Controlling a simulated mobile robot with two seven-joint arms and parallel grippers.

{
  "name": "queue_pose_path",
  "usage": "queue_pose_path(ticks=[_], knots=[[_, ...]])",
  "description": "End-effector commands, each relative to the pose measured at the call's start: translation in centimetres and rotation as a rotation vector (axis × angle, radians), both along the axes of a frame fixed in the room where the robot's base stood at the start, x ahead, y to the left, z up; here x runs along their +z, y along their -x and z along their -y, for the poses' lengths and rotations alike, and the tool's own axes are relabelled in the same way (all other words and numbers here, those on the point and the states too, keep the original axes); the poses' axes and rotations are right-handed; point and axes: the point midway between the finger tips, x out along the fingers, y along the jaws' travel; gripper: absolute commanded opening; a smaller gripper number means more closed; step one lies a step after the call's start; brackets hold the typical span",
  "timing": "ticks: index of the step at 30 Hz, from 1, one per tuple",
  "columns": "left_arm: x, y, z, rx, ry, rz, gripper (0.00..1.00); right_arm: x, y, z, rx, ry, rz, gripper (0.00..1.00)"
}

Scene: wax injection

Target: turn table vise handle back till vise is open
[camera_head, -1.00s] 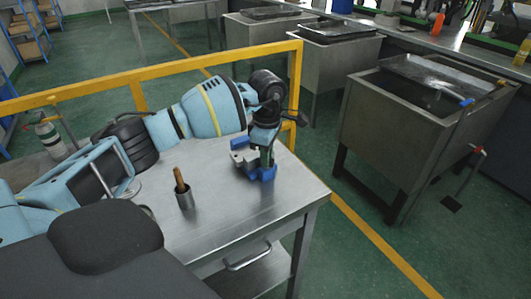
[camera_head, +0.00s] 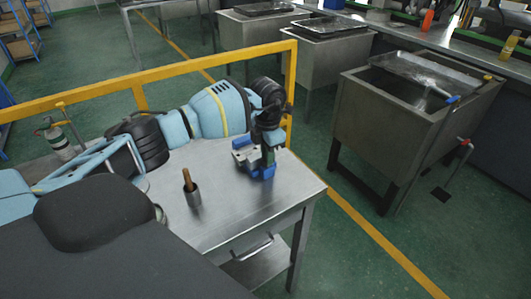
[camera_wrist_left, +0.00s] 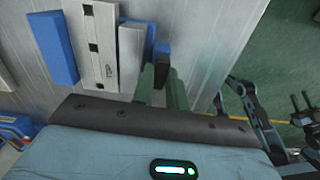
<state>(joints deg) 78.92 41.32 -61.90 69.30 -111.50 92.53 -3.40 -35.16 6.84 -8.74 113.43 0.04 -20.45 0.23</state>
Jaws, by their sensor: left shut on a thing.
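The table vise (camera_head: 243,155), blue with grey metal jaws, sits near the far right part of the metal table (camera_head: 240,215). In the left wrist view its grey jaw blocks (camera_wrist_left: 97,40) stand side by side with a narrow gap, and a blue end block (camera_wrist_left: 54,47) is at left. My left gripper (camera_head: 268,154) reaches down from above at the vise's right end. Its green fingers (camera_wrist_left: 163,84) are shut on the vise handle, which is mostly hidden between and behind them.
A yellow rail (camera_head: 150,90) runs behind the table. A metal sink (camera_head: 395,125) stands to the right across the floor. The front right of the tabletop is clear.

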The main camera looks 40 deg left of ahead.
Motion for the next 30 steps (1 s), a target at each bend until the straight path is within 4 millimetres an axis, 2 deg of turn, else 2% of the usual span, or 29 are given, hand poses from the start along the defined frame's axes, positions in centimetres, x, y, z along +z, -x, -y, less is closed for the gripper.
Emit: queue_pose_path(ticks=[9, 21, 22, 24, 27, 30], knots=[[0.03, -0.03, 0.05, 0.075, 0.0, 0.001, 0.0, 0.53, -0.46, 0.04, 0.0, 0.0, 0.013, 0.37], [-0.04, -0.02, 0.03, 0.081, 0.001, 0.0, 0.0, 0.49, -0.43, 0.02, -0.003, 0.0, 0.012, 0.37], [-0.04, -0.03, 0.04, 0.081, 0.001, 0.0, 0.16, 0.48, -0.43, 0.01, -0.003, 0.0, 0.012, 0.37], [-0.04, -0.02, 0.03, 0.081, 0.001, 0.0, 0.25, 0.49, -0.43, -0.02, -0.003, -0.001, 0.012, 0.37], [-0.03, -0.03, -0.01, 0.081, 0.0, 0.0, 0.36, 0.5, -0.44, -0.08, -0.006, -0.003, 0.012, 0.37], [-0.01, -0.05, -0.1, 0.082, -0.001, 0.002, 0.36, 0.5, -0.45, -0.12, -0.007, -0.004, 0.012, 0.37]])
